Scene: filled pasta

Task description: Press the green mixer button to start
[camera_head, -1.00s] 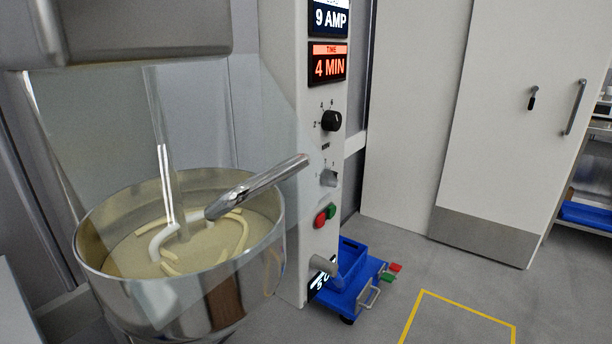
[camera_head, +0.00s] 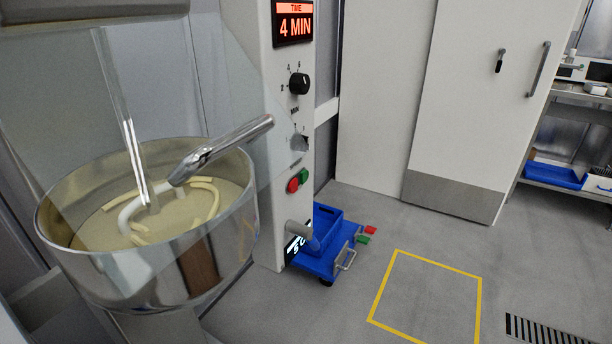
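The green mixer button (camera_head: 304,176) sits on the side of the mixer's pale control column (camera_head: 262,150), just behind and above a red button (camera_head: 292,185). Above them are a black dial (camera_head: 299,83), a smaller grey knob (camera_head: 299,143) and a red display reading "4 MIN" (camera_head: 293,22). The steel mixing bowl (camera_head: 150,270) holds pale dough with a mixing tool in it, behind a clear guard. My gripper is not in view.
A blue cart (camera_head: 330,262) with a blue crate stands on the floor beside the mixer. A yellow floor outline (camera_head: 432,262) and a drain grate (camera_head: 550,332) lie to the right. A white sliding door (camera_head: 470,110) and shelving (camera_head: 575,160) stand behind. The middle floor is open.

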